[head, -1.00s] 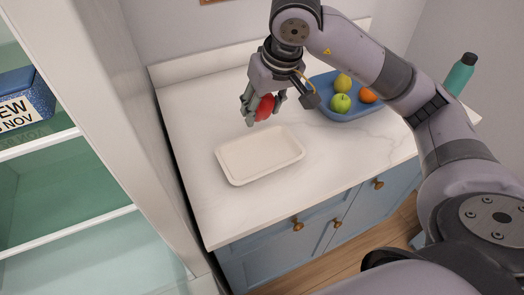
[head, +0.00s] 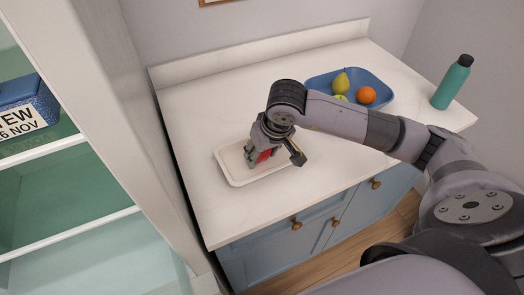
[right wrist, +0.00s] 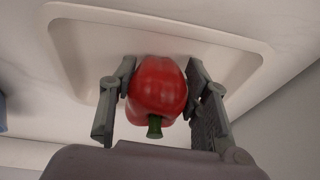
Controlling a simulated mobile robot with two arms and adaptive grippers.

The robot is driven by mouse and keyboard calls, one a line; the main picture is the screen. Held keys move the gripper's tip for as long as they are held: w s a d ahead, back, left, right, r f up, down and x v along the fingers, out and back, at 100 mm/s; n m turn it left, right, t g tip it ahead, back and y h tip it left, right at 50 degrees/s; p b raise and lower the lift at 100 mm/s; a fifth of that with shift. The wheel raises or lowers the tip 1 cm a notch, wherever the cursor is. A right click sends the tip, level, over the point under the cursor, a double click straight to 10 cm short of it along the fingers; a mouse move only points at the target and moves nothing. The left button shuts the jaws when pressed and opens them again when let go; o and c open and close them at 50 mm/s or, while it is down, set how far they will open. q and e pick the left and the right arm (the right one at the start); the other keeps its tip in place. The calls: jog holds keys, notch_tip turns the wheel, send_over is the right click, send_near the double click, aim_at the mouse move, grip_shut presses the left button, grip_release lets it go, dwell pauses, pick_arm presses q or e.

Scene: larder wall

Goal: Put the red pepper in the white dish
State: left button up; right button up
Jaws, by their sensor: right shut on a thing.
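The red pepper (right wrist: 158,88) is between the fingers of my right gripper (right wrist: 160,100), which is shut on it, with its green stem toward the wrist camera. In the head view a small red part of the pepper (head: 264,155) shows beside the right gripper (head: 258,158). The white dish (head: 236,179) is a shallow rectangular tray on the counter. The pepper and fingertips are over the dish's inside; I cannot tell whether the pepper touches its floor. The dish's rim (right wrist: 80,12) also shows in the right wrist view. My left gripper is not in view.
A blue tray (head: 318,88) with a pear (head: 341,82), an orange (head: 365,95) and a partly hidden green apple (head: 341,98) stands at the back. A teal bottle (head: 452,84) stands at the counter's right. Open shelves with a blue box (head: 25,105) are at left.

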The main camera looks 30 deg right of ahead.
jog(key=shift+f, duration=0.1)
jog(key=o, duration=1.3)
jog(key=b+v, duration=0.1)
jog(key=v, duration=1.1)
